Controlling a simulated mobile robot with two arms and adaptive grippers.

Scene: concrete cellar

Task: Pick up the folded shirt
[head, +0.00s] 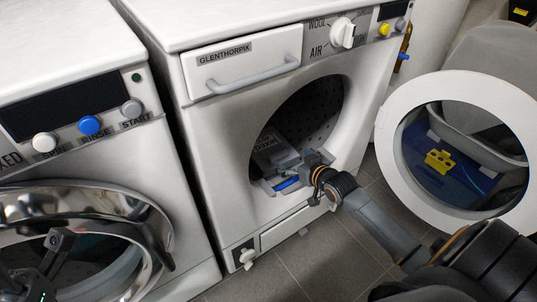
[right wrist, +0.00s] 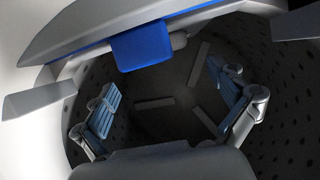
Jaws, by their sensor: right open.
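I cannot make out a folded shirt with certainty in either view. My right gripper (head: 285,165) reaches through the round opening of the white dryer. In the right wrist view, its two blue-padded fingers (right wrist: 165,103) stand wide apart with nothing between them. A bright blue flat piece (right wrist: 141,45) shows at the drum's rim, apart from the fingers. I cannot tell whether it is cloth or part of the machine.
The dark, perforated drum (right wrist: 155,125) surrounds my fingers closely. The dryer's round door (head: 388,120) stands open at the right; a yellow object (head: 438,160) shows through its glass. A second machine (head: 75,160) with a chrome-ringed door stands at the left.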

